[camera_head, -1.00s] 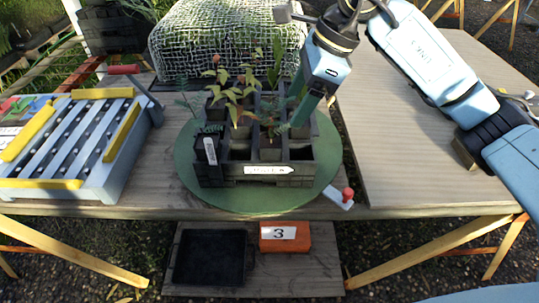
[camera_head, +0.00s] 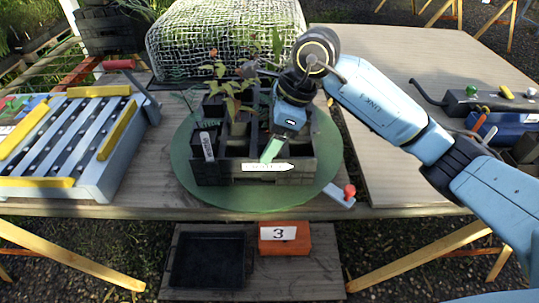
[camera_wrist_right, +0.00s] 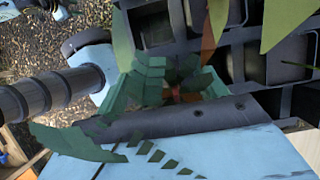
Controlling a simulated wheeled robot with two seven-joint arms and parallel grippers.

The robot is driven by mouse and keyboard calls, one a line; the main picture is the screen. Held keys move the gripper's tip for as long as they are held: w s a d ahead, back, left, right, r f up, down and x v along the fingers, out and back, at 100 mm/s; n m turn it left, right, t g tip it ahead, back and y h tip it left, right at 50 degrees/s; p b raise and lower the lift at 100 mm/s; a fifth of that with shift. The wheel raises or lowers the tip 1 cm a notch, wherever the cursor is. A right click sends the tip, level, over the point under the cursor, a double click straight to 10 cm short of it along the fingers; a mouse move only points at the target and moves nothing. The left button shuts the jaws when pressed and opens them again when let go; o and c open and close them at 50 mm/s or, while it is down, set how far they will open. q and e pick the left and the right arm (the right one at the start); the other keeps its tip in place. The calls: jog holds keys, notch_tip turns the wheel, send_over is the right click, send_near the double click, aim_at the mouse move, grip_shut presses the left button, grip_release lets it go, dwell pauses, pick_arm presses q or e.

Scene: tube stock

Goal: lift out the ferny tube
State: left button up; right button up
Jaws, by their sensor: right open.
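A dark crate (camera_head: 225,176) of square plant tubes stands on a round green turntable (camera_head: 185,178). My right gripper (camera_head: 271,150) is open and points down over the crate's front middle, its green finger close to the front wall. In the right wrist view, ferny blue-green foliage (camera_wrist_right: 150,82) spreads right in front of the gripper body. In the head view, my gripper mostly covers the plant there. The rim of its tube is hidden, and I cannot tell whether the jaws are around it. Ferny sprigs (camera_head: 182,97) also show at the crate's left. My left gripper is not in view.
Taller leafy plants (camera_head: 232,92) rise beside and behind my gripper. A netted mound (camera_head: 220,40) stands behind the crate. A slatted blue-and-yellow rack (camera_head: 70,140) is at left. A red-knobbed lever (camera_head: 348,192) sits at the turntable's right edge. The right tabletop (camera_head: 375,185) has bare room.

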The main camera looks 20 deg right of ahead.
jog(key=shift+c, duration=0.4)
jog(key=shift+r, duration=0.1)
jog(key=c, duration=1.4)
